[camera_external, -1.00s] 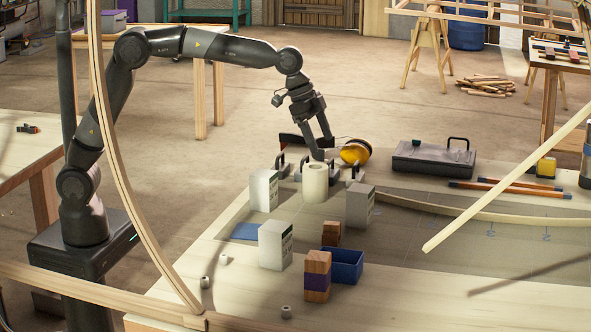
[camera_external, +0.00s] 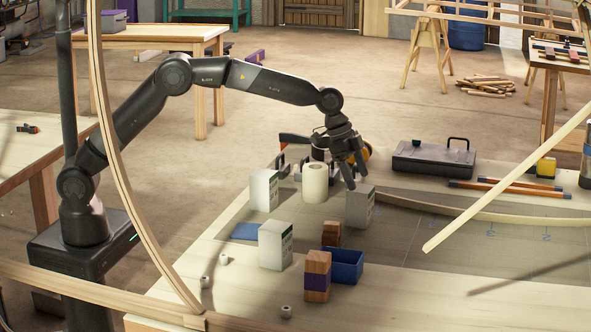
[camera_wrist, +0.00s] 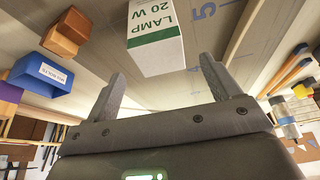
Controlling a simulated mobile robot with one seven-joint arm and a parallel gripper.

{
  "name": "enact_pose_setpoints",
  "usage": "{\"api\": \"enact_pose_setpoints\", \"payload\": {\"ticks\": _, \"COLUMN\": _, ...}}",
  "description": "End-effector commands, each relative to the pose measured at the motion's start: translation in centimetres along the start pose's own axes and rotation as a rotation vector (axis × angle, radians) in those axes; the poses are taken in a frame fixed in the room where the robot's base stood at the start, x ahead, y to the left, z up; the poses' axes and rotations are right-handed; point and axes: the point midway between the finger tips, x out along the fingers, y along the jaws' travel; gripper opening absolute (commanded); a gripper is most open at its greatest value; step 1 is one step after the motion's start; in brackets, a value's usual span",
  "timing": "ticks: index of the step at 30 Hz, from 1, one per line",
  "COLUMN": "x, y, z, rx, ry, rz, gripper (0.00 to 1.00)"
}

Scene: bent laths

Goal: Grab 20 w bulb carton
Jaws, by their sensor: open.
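The 20 W bulb carton (camera_wrist: 155,18) is white with green print reading "LAMP 20 W" and a green band in the wrist view. In the external view it appears to be the right-hand white carton (camera_external: 358,210), upright on the bench. My gripper (camera_external: 356,182) is open and empty, its fingers pointing down by the top of that carton. In the wrist view my gripper (camera_wrist: 161,68) has one finger on either side of the carton's near end, apart from it as far as I can tell. Two similar cartons, one at the back left (camera_external: 264,191) and one in front (camera_external: 275,246), have unreadable labels.
A pale roll (camera_external: 315,183) stands left of the carton. A blue bin (camera_external: 345,264), a brown block (camera_external: 331,233) and a purple-banded wood stack (camera_external: 317,276) stand in front. A bent lath (camera_external: 470,213) lies to the right. A black case (camera_external: 433,159) is behind.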

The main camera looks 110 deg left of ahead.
Motion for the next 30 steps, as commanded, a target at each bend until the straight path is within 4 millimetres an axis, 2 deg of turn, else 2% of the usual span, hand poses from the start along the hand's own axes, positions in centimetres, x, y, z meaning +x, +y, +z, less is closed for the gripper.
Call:
{"api": "enact_pose_setpoints", "payload": {"ticks": 9, "x": 4.4, "y": 0.0, "z": 0.3, "rx": 0.000, "ry": -0.001, "rz": 0.000, "gripper": 0.82}}
{"api": "enact_pose_setpoints", "payload": {"ticks": 16, "x": 4.7, "y": 0.0, "z": 0.2, "rx": -0.001, "ry": 0.000, "rz": 0.000, "gripper": 0.82}}
{"api": "enact_pose_setpoints", "payload": {"ticks": 30, "x": 4.7, "y": 0.0, "z": 0.2, "rx": -0.001, "ry": -0.001, "rz": 0.000, "gripper": 0.44}}
